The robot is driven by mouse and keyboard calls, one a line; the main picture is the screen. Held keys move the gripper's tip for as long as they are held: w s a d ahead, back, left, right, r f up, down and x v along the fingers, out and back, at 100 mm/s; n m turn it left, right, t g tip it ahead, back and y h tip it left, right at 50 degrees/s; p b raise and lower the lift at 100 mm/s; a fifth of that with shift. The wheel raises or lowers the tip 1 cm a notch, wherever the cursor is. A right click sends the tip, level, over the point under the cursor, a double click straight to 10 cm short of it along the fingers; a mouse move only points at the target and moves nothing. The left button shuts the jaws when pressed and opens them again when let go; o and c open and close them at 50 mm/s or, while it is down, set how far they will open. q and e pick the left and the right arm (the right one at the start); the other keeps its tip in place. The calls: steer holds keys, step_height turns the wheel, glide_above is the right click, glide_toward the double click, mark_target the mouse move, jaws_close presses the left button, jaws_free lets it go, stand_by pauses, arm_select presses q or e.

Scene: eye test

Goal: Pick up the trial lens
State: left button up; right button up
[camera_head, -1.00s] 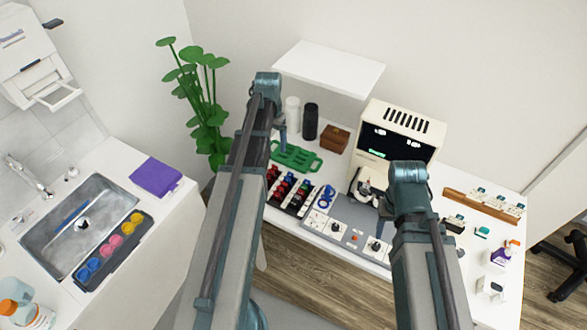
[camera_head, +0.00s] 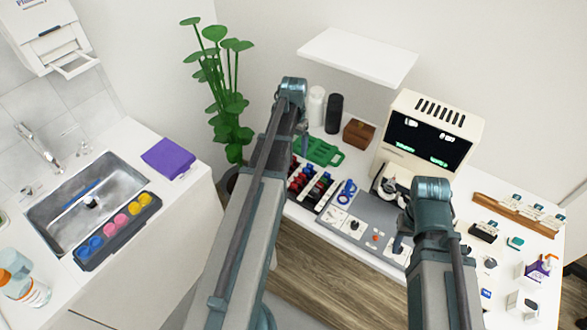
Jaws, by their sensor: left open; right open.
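A dark rack (camera_head: 297,194) on the back table holds several small red, blue and black lens pieces, partly hidden behind my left arm. A blue ring-shaped piece (camera_head: 346,192) lies just right of it; I cannot tell which of these is the trial lens. My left gripper (camera_head: 302,138) is open and points down near the green tray, its fingers small and partly hidden by my arm. My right gripper (camera_head: 405,232) is open over the right part of the grey control panel, mostly hidden by my arm. Neither gripper visibly holds anything.
A green tray (camera_head: 318,151), a brown box (camera_head: 358,134) and a cream instrument (camera_head: 428,135) stand behind. A grey panel (camera_head: 365,220) lies in front. A wooden rack (camera_head: 515,215) and small bottles are at right. A sink counter (camera_head: 190,190) is at left.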

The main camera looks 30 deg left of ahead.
mark_target(294, 158)
arm_select(q)
steer(key=shift+f, duration=0.25)
arm_select(e)
steer(key=shift+f, duration=0.3)
arm_select(q)
step_height(294, 158, down, 5)
steer(key=b, duration=0.5)
steer(key=shift+f, duration=0.15)
arm_select(e)
step_height(294, 158, down, 5)
steer(key=shift+f, duration=0.15)
arm_select(q)
steer(key=shift+s, duration=0.1)
jaws_close()
